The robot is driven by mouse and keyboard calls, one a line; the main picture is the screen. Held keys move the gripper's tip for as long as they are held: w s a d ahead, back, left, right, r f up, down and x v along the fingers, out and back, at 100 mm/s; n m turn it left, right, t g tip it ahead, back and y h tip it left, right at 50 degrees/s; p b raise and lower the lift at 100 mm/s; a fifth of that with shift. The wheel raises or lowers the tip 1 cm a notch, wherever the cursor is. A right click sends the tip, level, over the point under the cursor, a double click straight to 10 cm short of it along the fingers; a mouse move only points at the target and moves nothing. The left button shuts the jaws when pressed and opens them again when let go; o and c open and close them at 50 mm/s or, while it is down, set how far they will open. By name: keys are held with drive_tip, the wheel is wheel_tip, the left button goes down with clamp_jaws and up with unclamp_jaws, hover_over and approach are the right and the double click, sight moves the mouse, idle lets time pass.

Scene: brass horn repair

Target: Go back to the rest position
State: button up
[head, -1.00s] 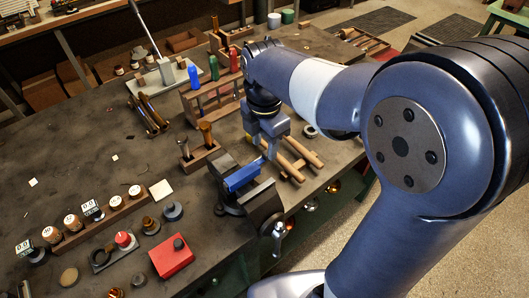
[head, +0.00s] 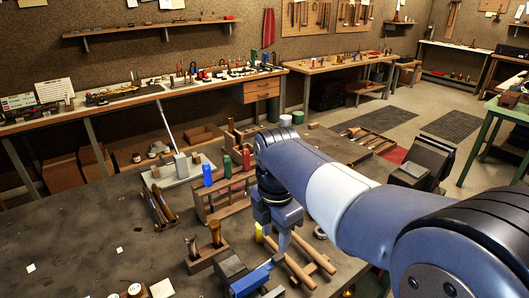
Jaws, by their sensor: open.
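My gripper (head: 274,240) points down over the dark workbench (head: 110,240), with its fingers apart and nothing seen between them. It is just above and behind the blue-jawed vise (head: 250,283), which is cut off by the bottom edge of the view. The fingertips are close to the vise and the wooden rails; I cannot tell the exact gap. My arm reaches in from the right and hides part of the bench.
A wooden rack with blue, green and red-handled tools (head: 225,200) stands left of my gripper. A small wooden block holding tools (head: 206,252) and a wooden rail frame (head: 300,262) are near. Side benches line the back wall.

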sight(274, 258)
wheel_tip(274, 258, down, 9)
drive_tip(key=shift+f, duration=0.2)
drive_tip(key=shift+r, duration=0.2)
wheel_tip(274, 258, up, 10)
drive_tip(key=shift+f, duration=0.15)
wheel_tip(274, 258, down, 10)
drive_tip(key=shift+f+p, duration=0.15)
drive_tip(key=shift+p, duration=0.2)
wheel_tip(274, 258, up, 4)
drive_tip(key=shift+r+p, duration=0.1)
drive_tip(key=shift+p, duration=1)
drive_tip(key=shift+f+b, duration=0.25)
drive_tip(key=shift+b, duration=0.4)
drive_tip(key=shift+a+r+p, duration=0.1)
drive_tip(key=shift+r+p, duration=1.55)
drive_tip(key=shift+r, duration=0.7)
